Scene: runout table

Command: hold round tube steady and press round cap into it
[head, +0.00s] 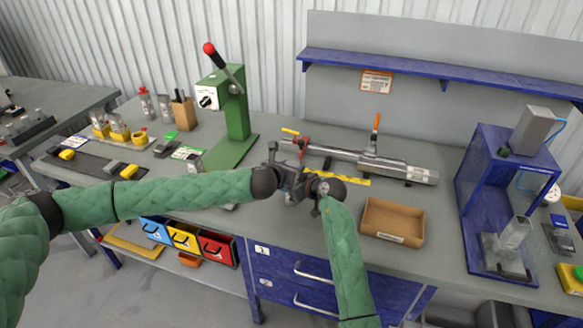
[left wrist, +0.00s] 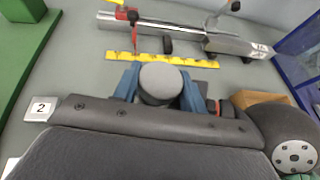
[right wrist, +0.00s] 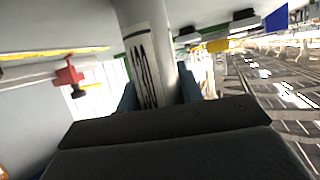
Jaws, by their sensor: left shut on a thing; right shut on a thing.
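My left gripper (head: 290,181) and right gripper (head: 314,188) are close together above the front middle of the bench. In the left wrist view, a round cap (left wrist: 161,80) with a grey top and dark side sits between the blue fingers of my left gripper (left wrist: 160,86), which is shut on it. In the right wrist view, a grey round tube (right wrist: 146,42) with a black-marked white label stands between the fingers of my right gripper (right wrist: 160,88), which is shut on it. I cannot tell whether cap and tube touch; in the head view the grippers mostly hide both.
A long silver fixture (head: 350,156) with a red clamp lies behind the grippers, with a yellow strip (head: 345,178) in front. An open cardboard box (head: 370,231) is at right. A green lever press (head: 238,115) and a blue press frame (head: 468,187) flank the middle.

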